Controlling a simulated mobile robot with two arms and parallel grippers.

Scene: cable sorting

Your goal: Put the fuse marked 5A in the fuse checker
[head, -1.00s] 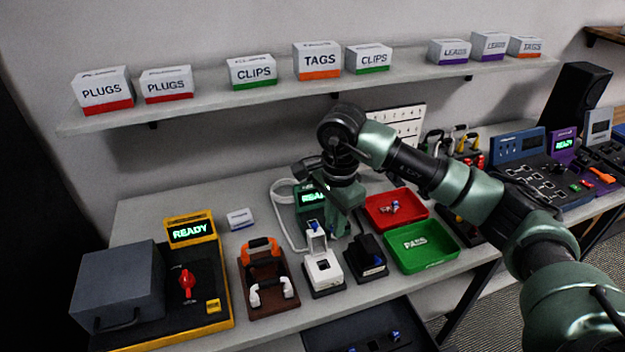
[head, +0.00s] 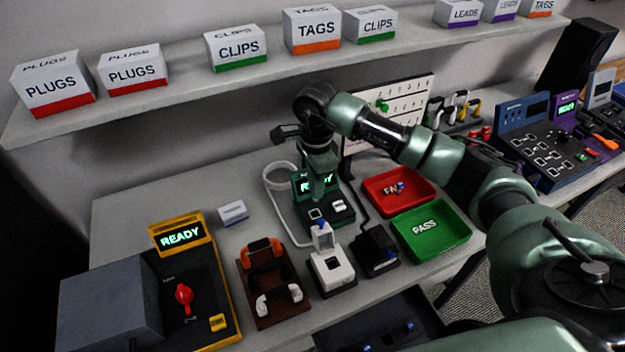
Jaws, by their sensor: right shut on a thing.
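The green unit with a lit READY screen (head: 301,184), which looks like the fuse checker, stands at the back middle of the bench. Its base shows a white-edged square and a white part. My right gripper (head: 317,196) points down over this unit, in front of its screen. It is shut, but what it holds is hidden by the fingers. Small blue pieces that may be fuses lie in the dark tray (head: 335,340) at the bottom edge. No 5A marking can be read. My left gripper is not in view.
A white holder (head: 332,274) and a black block (head: 376,252) stand in front of the unit. A red FAIL tray (head: 376,201) holding small pieces and a green PASS tray (head: 430,245) are at right. A yellow READY station (head: 180,238) is at left.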

